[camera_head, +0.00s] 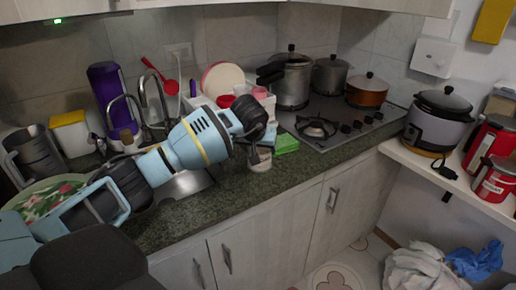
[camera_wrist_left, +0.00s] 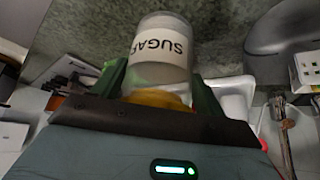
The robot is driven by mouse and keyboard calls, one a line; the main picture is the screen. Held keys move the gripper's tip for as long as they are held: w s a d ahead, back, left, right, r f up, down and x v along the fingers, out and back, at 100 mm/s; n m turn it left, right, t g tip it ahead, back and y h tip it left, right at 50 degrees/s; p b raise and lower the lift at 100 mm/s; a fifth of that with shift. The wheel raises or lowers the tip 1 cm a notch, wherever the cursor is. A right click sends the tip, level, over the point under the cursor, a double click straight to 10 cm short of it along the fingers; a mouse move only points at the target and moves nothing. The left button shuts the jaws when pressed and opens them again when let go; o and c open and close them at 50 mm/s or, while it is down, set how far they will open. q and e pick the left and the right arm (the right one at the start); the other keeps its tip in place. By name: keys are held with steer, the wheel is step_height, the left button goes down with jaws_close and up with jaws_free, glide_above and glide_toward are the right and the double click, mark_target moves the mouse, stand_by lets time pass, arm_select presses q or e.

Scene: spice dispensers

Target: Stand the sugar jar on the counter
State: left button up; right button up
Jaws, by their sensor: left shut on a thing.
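The sugar jar (camera_wrist_left: 162,48) is a translucent, pale jar with dark SUGAR lettering that reads upside down in the left wrist view. My left gripper (camera_wrist_left: 160,86) is shut on it, with a green finger on each side and an orange-yellow part between them. In the head view the jar (camera_head: 260,160) shows small and pale below my left gripper (camera_head: 257,146), over the speckled counter (camera_head: 246,194) right of the sink. I cannot tell whether its base touches the counter. My right gripper is not in view.
A green sponge-like block (camera_head: 286,143) lies close right of the jar, before the stove (camera_head: 335,118) with its pots. The sink (camera_head: 184,184) is left, partly behind my arm. The counter's front strip is clear.

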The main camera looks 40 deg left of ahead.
arm_select(q)
steer(key=shift+f, duration=0.1)
steer(key=shift+f, duration=0.1)
steer(key=o, duration=1.4)
steer(key=shift+f, duration=0.15)
steer(key=shift+o, duration=0.2)
steer(key=shift+s+d+r, duration=0.1)
steer(key=shift+s+r, duration=0.1)
steer(key=shift+r, duration=0.4)
steer(key=v, duration=1.1)
steer(key=shift+p, duration=0.35)
steer(key=shift+s+f, duration=0.1)
